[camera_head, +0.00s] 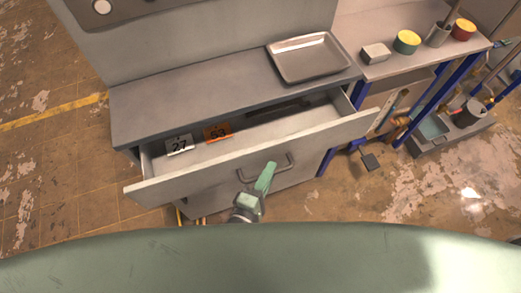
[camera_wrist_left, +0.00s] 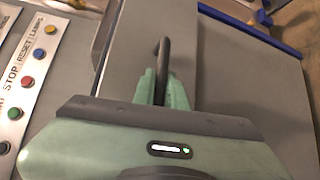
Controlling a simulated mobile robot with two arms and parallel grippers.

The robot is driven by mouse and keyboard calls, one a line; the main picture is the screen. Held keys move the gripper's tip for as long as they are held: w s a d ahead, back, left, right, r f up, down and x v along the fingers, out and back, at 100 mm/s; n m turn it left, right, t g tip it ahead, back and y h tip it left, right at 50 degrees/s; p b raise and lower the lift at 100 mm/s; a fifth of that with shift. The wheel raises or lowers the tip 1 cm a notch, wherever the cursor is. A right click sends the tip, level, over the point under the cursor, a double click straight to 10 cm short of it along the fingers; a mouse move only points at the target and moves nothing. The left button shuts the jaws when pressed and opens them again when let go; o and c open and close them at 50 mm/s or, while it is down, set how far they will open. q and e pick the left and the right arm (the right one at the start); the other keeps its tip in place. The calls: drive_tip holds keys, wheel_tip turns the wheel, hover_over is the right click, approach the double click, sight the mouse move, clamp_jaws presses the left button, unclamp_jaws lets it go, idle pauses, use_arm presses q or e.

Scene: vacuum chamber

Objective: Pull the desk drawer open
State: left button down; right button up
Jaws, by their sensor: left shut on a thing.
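The desk drawer (camera_head: 230,164) stands pulled out from under the grey desk top (camera_head: 190,103), and its inside shows from above. Its bar handle (camera_head: 283,166) is on the front panel. In the left wrist view, the fingers of my left gripper (camera_wrist_left: 162,88) are shut around the dark handle bar (camera_wrist_left: 163,55). My right gripper is in neither view.
Tags marked 27 (camera_head: 179,144) and 53 (camera_head: 218,132) lie in the drawer. A metal tray (camera_head: 308,58) sits on the desk top. A blue-legged bench (camera_head: 405,62) with several small containers stands at the right. A button panel (camera_wrist_left: 25,75) shows in the wrist view.

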use_arm(q)
drive_tip(key=s+d, duration=0.4)
drive_tip(key=s, duration=0.8)
drive_tip(key=shift+b, duration=0.45)
drive_tip(key=c, duration=1.5)
unclamp_jaws()
drive_tip(key=shift+o, duration=0.2)
